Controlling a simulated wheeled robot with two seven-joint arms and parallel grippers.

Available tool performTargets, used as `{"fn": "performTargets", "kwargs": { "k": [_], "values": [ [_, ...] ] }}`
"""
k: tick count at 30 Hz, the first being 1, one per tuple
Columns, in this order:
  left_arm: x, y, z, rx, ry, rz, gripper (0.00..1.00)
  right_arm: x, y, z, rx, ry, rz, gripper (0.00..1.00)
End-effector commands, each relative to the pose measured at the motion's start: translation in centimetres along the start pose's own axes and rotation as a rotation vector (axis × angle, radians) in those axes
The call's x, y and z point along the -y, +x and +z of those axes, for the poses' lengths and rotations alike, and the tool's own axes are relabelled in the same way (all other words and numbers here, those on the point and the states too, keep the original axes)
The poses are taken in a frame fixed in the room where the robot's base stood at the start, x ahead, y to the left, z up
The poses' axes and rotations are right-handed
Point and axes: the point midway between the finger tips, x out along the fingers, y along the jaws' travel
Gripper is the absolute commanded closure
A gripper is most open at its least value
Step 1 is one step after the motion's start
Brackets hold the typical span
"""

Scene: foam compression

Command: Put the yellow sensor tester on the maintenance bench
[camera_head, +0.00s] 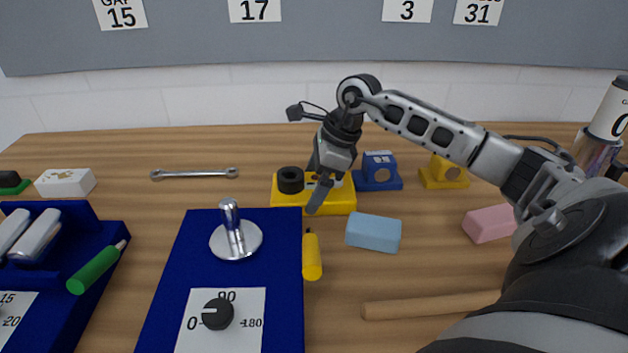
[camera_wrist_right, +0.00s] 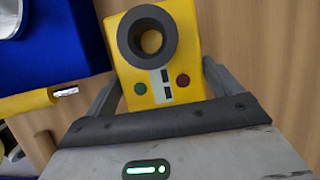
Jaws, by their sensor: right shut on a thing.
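The yellow sensor tester (camera_head: 340,202) is a yellow box with a black ring on top, just behind the blue panel in the head view. In the right wrist view the tester (camera_wrist_right: 182,40) shows its ring, a small display, a green button and a red button. My right gripper (camera_head: 322,188) is shut on the tester, one finger on each side of it. I cannot tell whether the tester touches the wooden bench top (camera_head: 150,215) or is slightly raised. My left gripper is not in view.
The blue panel (camera_head: 185,255) carries a metal post (camera_head: 232,235) and a dial (camera_head: 217,313). A yellow-handled tool (camera_head: 312,258), a light blue block (camera_head: 373,233), a blue device (camera_head: 378,172) and another yellow device (camera_head: 443,173) are nearby. A wrench (camera_head: 195,173) lies back left.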

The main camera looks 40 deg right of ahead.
Motion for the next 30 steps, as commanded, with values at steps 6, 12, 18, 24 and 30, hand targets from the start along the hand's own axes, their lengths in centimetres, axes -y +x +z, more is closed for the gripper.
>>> {"fn": "performTargets", "kwargs": {
  "k": [6,12,18,24,30],
  "values": [
    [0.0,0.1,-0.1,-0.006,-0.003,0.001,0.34,0.0,0.2,-0.1,0.0,0.0,0.0,0.0],
    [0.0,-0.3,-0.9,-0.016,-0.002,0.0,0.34,0.0,-0.3,0.1,0.0,0.0,0.0,0.0],
    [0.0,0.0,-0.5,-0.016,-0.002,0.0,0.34,0.1,-3.1,-0.1,-0.002,-0.001,-0.006,0.0],
    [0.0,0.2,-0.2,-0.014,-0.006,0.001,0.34,0.1,-7.6,0.0,0.0,0.0,-0.006,0.0],
    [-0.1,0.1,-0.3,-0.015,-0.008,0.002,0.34,0.1,-10.9,0.1,0.0,0.0,-0.004,0.0]
  ]
}}
